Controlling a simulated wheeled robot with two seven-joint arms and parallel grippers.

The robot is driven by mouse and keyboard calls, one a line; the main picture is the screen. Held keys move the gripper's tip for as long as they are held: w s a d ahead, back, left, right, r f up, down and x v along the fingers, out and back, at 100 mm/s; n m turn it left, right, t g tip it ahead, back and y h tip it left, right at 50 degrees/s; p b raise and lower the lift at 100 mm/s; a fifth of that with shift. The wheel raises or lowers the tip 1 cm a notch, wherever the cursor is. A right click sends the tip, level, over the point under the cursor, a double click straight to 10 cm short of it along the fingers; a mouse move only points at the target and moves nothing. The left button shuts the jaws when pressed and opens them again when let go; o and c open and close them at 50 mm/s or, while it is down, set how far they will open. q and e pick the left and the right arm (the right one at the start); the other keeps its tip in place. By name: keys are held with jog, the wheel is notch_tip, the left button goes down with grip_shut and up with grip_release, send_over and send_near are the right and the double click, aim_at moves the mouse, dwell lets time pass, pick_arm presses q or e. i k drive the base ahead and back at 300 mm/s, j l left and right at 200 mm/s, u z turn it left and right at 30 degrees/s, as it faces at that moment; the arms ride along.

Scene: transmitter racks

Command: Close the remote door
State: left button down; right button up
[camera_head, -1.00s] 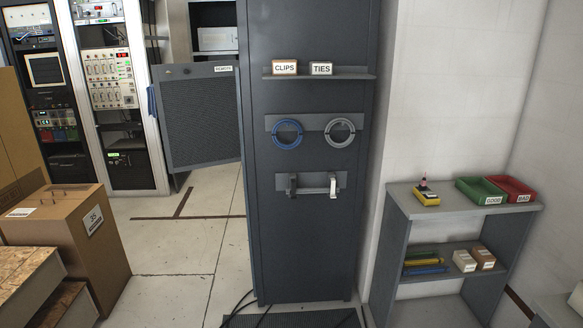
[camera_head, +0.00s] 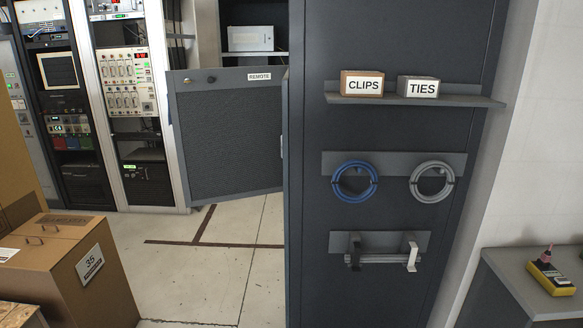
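The remote door (camera_head: 228,140) is a dark panel with a grey frame and a small label (camera_head: 259,77) reading REMOTE at its top right. It stands swung out to the left of the tall dark rack (camera_head: 390,120), with its right edge at the rack's left side. A small round knob or lock shows near its top left. The inside of the rack behind the door is hidden. Neither of my grippers is in view.
Cardboard boxes (camera_head: 75,270) stand at lower left, a low shelf (camera_head: 510,280) at lower right. Floor (camera_head: 200,285) between is clear.

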aim_at(227, 122)
jog(key=i+j, duration=0.15)
jog(key=j, duration=0.25)
jog(key=i+j, duration=0.1)
jog(key=j, duration=0.25)
jog(key=i+j, duration=0.15)
jog(key=j, duration=0.25)
jog(key=i+j, duration=0.15)
jog(key=j, duration=0.25)
jog(key=u, duration=0.05)
